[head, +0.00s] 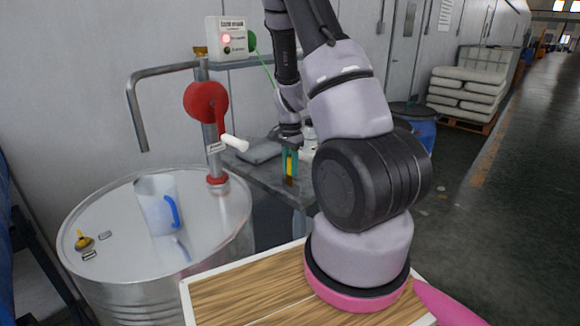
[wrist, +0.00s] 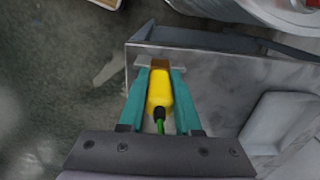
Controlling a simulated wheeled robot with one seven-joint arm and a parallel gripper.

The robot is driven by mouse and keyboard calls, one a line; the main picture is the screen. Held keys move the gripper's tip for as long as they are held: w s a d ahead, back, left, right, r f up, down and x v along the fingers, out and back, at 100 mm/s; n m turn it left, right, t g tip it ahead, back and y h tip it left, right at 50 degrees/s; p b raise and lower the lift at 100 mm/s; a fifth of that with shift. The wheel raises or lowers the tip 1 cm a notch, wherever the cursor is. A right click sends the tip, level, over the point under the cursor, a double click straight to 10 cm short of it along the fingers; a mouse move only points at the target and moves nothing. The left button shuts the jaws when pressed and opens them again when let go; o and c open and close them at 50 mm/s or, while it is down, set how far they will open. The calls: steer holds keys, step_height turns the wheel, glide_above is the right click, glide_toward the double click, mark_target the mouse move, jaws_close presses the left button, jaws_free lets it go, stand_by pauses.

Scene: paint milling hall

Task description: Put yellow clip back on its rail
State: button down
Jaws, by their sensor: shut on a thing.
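The yellow clip (wrist: 160,90) is held lengthwise between the teal fingers of my gripper (wrist: 160,75). A green cable leaves its near end, and a brown tip shows at its far end. In the head view my gripper (head: 290,165) points down with the clip (head: 289,160) at the front edge of the grey table; I cannot tell whether the clip touches it. The green cable runs up to the wall box (head: 226,37), which shows a red light. A grey-blue bar (head: 240,64) runs below the box; I cannot tell whether it is the clip's rail.
A steel drum (head: 120,262) at left carries a jug (head: 158,205) and small metal parts. A red hand pump (head: 206,103) rises from it. A blue drum (head: 420,135) stands behind my arm. The aisle at right is clear.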

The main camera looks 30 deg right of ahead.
steer(key=shift+f, duration=0.85)
steer(key=c, duration=0.5)
jaws_free()
steer(key=shift+r, duration=0.1)
step_height(320, 180, up, 11)
steer(key=shift+f, duration=0.15)
